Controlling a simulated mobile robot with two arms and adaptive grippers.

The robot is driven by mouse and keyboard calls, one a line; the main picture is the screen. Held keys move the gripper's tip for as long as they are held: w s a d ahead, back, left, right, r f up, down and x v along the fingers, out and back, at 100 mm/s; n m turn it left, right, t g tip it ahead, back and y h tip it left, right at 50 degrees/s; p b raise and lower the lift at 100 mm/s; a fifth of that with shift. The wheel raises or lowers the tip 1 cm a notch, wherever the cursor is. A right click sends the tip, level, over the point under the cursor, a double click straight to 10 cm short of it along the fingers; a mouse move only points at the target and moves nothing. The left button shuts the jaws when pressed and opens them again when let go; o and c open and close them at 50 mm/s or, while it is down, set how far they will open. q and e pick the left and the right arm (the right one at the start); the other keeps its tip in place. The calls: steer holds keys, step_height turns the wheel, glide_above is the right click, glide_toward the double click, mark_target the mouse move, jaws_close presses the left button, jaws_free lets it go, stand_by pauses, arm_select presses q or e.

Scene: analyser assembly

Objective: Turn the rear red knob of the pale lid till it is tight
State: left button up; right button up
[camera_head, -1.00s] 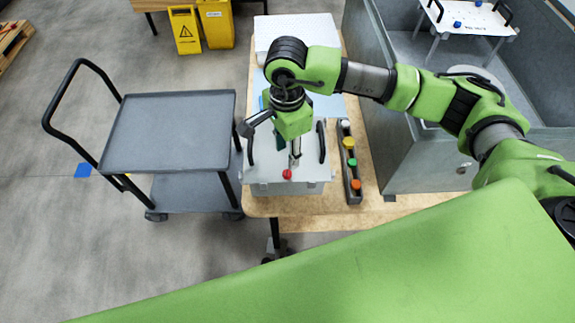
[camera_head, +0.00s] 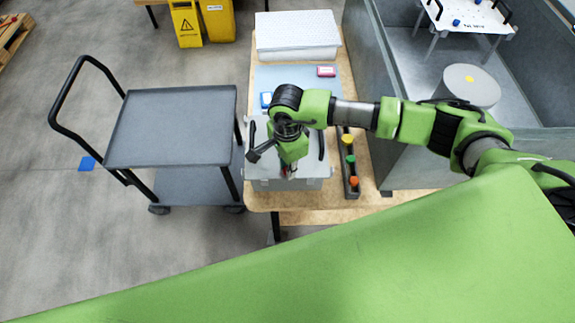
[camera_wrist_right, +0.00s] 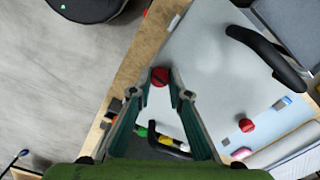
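The pale lid (camera_head: 314,176) tops a grey box at the front of the wooden table; it also shows in the right wrist view (camera_wrist_right: 205,55). Two red knobs show there: a front knob (camera_wrist_right: 160,77) near the lid's front edge, and a rear knob (camera_wrist_right: 246,125) beside the blue mat. My right gripper (camera_head: 287,172) points down at the front knob. In the right wrist view its fingertips (camera_wrist_right: 161,82) stand apart on either side of that knob. I cannot tell whether they touch it. The arm hides the rear knob in the head view. My left gripper is out of view.
Black handles (camera_wrist_right: 265,50) rise from the lid's sides. A dark rack (camera_head: 350,185) with coloured caps stands right of the box. The blue mat (camera_head: 295,76) and a white tray (camera_head: 297,40) lie behind. A grey cart (camera_head: 170,130) stands left; a grey-walled enclosure stands right.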

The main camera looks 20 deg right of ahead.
jaws_close()
steer(key=shift+f+m+b, duration=0.2)
steer(key=shift+m+b, duration=0.8)
steer(key=shift+b, duration=0.25)
steer(key=m+b, duration=0.8)
steer(key=m, duration=0.1)
steer(key=shift+m+b, duration=0.4)
steer(key=shift+r+m+b, duration=0.2)
steer(key=shift+m+b, duration=1.1)
steer(key=shift+m, duration=0.6)
steer(key=shift+r, duration=0.1)
steer(key=o, duration=0.9)
jaws_free()
